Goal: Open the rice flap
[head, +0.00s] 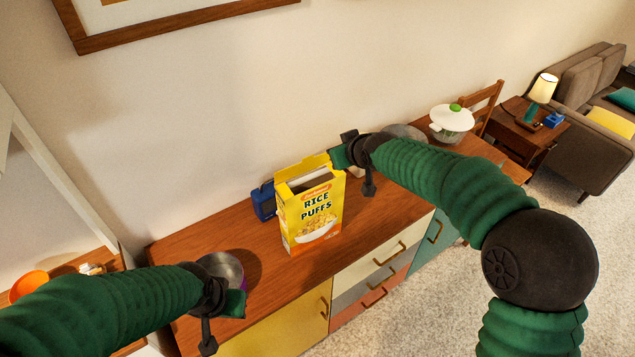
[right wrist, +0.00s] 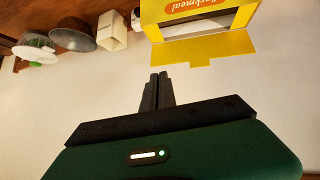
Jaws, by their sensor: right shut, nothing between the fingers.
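The yellow Rice Puffs box (head: 312,222) stands upright on the wooden cabinet in the head view. Its top shows a gap, and a yellow flap (head: 317,162) stands up at the back edge. In the right wrist view the box (right wrist: 175,12) is at the top, and its tabbed flap (right wrist: 205,48) extends toward my fingers. My right gripper (right wrist: 158,92) is shut and empty, a little apart from the flap in that view. In the head view my right gripper (head: 338,158) is beside the box's top right corner. My left gripper (head: 236,303) is low at the left; its fingers are hidden.
A blue object (head: 263,201) stands behind the box at left. A metal pot (head: 222,268) is close to my left gripper.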

